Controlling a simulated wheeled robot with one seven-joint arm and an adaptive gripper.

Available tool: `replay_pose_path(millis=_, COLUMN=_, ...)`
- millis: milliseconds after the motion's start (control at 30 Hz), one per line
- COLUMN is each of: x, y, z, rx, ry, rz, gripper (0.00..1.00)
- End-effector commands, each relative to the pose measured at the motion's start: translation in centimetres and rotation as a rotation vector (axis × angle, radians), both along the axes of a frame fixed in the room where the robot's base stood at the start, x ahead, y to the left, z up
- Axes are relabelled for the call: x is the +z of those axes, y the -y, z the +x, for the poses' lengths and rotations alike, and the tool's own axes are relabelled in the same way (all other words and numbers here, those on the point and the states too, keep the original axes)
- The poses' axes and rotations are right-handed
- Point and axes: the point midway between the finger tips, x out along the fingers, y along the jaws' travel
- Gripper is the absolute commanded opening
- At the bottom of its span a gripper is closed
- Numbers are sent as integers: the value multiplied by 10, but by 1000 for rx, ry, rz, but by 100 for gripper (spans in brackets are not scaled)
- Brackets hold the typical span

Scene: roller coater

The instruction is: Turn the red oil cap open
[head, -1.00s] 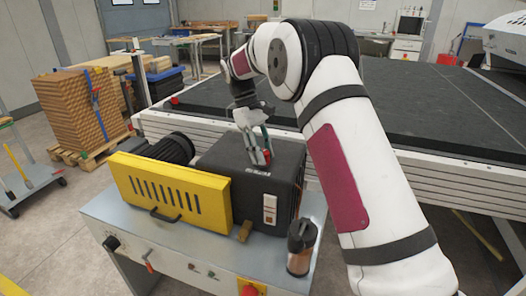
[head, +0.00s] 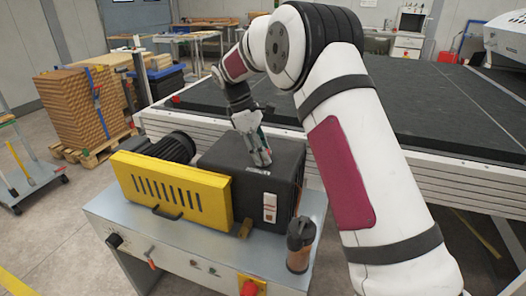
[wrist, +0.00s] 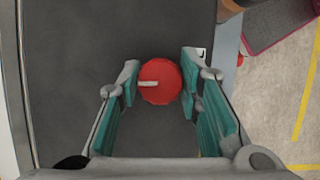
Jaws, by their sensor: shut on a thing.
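The red oil cap (wrist: 165,93) is round, with a pale bar mark pointing left from near its middle. It sits on top of the dark grey box (head: 240,196) on the machine. My gripper (wrist: 160,79) is shut on the cap, with one teal-padded finger on its left and one on its right. In the head view my gripper (head: 261,157) points down at the top of the box, and its fingers hide the cap.
A yellow guard (head: 160,195) and a black motor (head: 168,148) stand left of the box. A brown bottle (head: 299,246) with a dark top stands at the front right of the metal bench (head: 190,248). A wide black conveyor bed (head: 430,120) lies behind.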

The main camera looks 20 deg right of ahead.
Motion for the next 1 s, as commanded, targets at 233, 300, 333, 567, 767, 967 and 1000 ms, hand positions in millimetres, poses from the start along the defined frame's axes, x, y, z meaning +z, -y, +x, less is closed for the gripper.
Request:
replay_pose_path(millis=233, x=0, y=0, z=0, rx=-1, ry=1, rz=-1, gripper=4)
replay_pose_path(millis=300, x=0, y=0, z=0, rx=-1, ry=0, rz=0, gripper=48)
replay_pose_path(millis=333, x=0, y=0, z=0, rx=-1, ry=0, rz=0, gripper=52)
replay_pose_path(millis=567, x=0, y=0, z=0, rx=-1, ry=0, rz=0, gripper=52)
replay_pose_path(millis=767, x=8, y=-3, z=3, rx=0, ry=3, rz=0, gripper=52)
replay_pose_path(millis=967, x=40, y=-15, z=10, rx=2, ry=5, rz=1, gripper=52)
replay_pose_path(millis=1000, x=48, y=-18, z=12, rx=0, ry=4, rz=1, gripper=52)
